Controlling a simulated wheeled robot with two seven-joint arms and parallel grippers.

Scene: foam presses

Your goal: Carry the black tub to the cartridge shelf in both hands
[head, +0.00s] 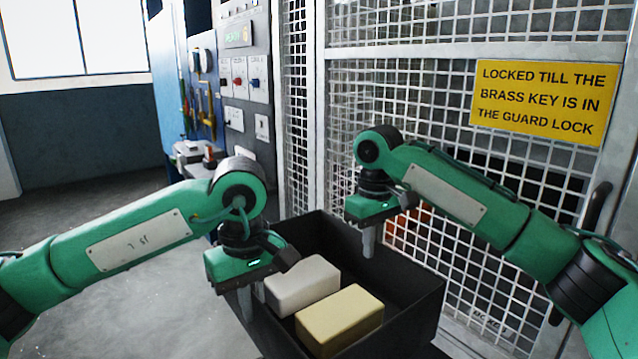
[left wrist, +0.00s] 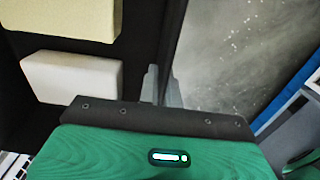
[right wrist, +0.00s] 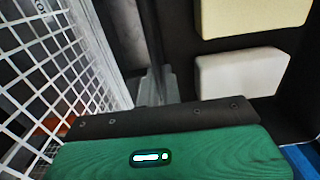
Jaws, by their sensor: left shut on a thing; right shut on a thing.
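The black tub (head: 405,318) is held in front of me between my two arms. A white block (head: 303,286) and a pale yellow block (head: 340,318) lie inside it. My left gripper (head: 245,300) is shut on the tub's left wall; the left wrist view shows its fingers (left wrist: 162,88) on either side of the rim. My right gripper (head: 368,245) is shut on the opposite wall, and its fingers (right wrist: 160,88) straddle the rim in the right wrist view. The tub's underside is hidden. I cannot make out a cartridge shelf.
A white mesh guard fence (head: 400,100) stands close along the tub's right side, with a yellow sign (head: 543,100) on it. A grey control panel (head: 240,90) and a blue tool board (head: 195,100) stand ahead. Open grey floor (head: 150,310) lies to the left.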

